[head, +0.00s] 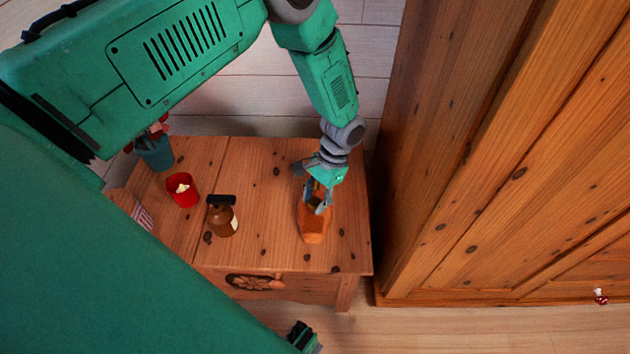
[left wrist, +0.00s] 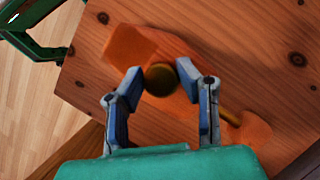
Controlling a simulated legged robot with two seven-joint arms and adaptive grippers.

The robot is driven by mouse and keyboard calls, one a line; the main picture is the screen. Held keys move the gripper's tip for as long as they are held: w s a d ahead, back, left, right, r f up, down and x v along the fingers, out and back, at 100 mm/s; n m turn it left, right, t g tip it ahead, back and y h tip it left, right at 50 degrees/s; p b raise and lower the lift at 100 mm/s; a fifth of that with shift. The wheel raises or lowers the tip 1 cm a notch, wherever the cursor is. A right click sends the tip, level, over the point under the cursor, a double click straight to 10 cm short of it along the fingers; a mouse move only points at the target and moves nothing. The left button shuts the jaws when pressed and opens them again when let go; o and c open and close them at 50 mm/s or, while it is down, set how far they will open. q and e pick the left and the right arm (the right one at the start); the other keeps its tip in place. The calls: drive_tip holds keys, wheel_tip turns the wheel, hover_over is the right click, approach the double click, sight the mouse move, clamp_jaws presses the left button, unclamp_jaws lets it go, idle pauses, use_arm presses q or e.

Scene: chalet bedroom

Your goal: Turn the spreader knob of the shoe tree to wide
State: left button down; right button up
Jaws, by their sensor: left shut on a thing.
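The orange wooden shoe tree (head: 313,227) lies on the right part of the small wooden table. In the left wrist view its broad orange block (left wrist: 135,45) is at the upper left and a smaller orange end (left wrist: 252,135) is at the lower right, with a brass rod (left wrist: 229,117) by it. The round brass spreader knob (left wrist: 160,79) sits in the middle. My left gripper (head: 318,205) reaches down over the shoe tree. Its two fingers (left wrist: 161,76) are shut on the knob from both sides. The knob's setting cannot be read.
A tall wooden wardrobe (head: 480,190) stands close on the right. My right gripper is not clearly seen.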

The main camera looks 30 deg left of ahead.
use_arm(q)
drive_tip(key=shift+d+f, duration=0.1)
drive_tip(key=shift+d, duration=0.05)
drive_tip(key=c, duration=1.2)
unclamp_jaws()
drive_tip(key=shift+w+r, duration=0.2)
drive_tip(key=shift+r, duration=0.25)
drive_tip(key=v, duration=1.1)
drive_tip(key=shift+w+f, duration=0.1)
drive_tip(key=shift+w, duration=0.05)
